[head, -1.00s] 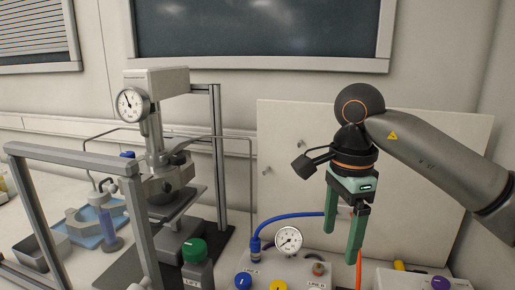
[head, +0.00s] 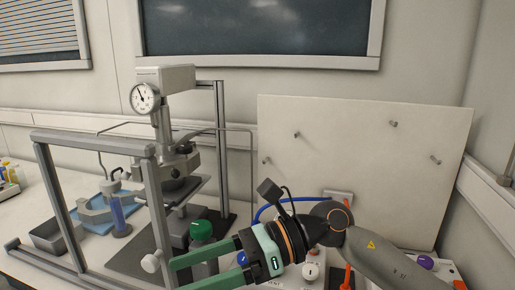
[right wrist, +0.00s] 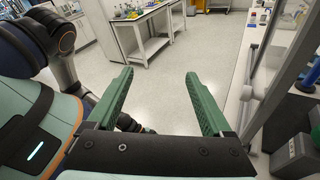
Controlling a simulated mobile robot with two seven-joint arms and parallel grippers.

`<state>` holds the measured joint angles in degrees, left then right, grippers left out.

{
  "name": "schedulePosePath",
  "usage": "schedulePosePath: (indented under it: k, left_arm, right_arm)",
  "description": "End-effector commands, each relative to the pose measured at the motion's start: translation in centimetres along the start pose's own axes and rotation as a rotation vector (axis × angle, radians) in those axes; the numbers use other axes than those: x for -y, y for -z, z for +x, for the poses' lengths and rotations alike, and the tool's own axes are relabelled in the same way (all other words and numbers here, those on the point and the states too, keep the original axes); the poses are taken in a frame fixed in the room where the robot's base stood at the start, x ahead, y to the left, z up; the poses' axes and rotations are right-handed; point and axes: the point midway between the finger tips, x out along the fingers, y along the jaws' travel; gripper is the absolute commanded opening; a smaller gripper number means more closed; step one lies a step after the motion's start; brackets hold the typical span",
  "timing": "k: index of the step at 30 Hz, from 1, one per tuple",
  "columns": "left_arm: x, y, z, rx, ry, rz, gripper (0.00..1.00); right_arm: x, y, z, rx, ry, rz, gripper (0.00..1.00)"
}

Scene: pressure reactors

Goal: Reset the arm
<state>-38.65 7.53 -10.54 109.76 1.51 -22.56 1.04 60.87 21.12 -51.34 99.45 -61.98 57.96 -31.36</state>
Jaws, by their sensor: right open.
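My right arm comes in from the lower right of the head view. Its gripper (head: 208,271) has green fingers that point left, in front of the green-capped bottle (head: 201,230). The fingers are apart and nothing is between them. In the right wrist view the same gripper (right wrist: 158,98) is open, with only floor and a distant bench beyond it. The gripper hides part of the control panel behind it. My left gripper is not in the head view.
The pressure reactor (head: 172,160) with its gauge (head: 144,97) stands behind a grey frame (head: 157,215). A blue tray (head: 92,217) lies at left. A pegged white board (head: 360,160) stands at the back right. Open floor (right wrist: 155,70) shows in the right wrist view.

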Motion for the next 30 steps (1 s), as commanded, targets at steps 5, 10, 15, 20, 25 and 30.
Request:
schedulePosePath:
  k: [5,10,15,20,25,30]
  left_arm:
    - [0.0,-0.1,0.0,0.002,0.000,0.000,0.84]
    - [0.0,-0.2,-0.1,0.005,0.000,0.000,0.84]
    - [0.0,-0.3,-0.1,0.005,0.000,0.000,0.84]
    - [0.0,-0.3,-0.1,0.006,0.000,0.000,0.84]
    - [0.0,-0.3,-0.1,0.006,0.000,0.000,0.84]
    - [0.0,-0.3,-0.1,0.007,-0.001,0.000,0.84]
  right_arm:
    - [-0.2,-5.2,-1.5,0.541,-0.024,0.310,0.84]
    - [2.8,-6.5,-7.5,1.018,0.002,0.670,0.84]
    - [7.1,-1.6,-14.7,1.461,0.077,1.076,0.84]
    - [9.4,8.2,-20.0,1.839,0.197,1.480,0.84]
    - [7.9,20.9,-22.4,2.176,0.388,1.893,0.84]
    - [2.9,31.4,-22.0,-2.114,-0.545,-1.958,0.84]
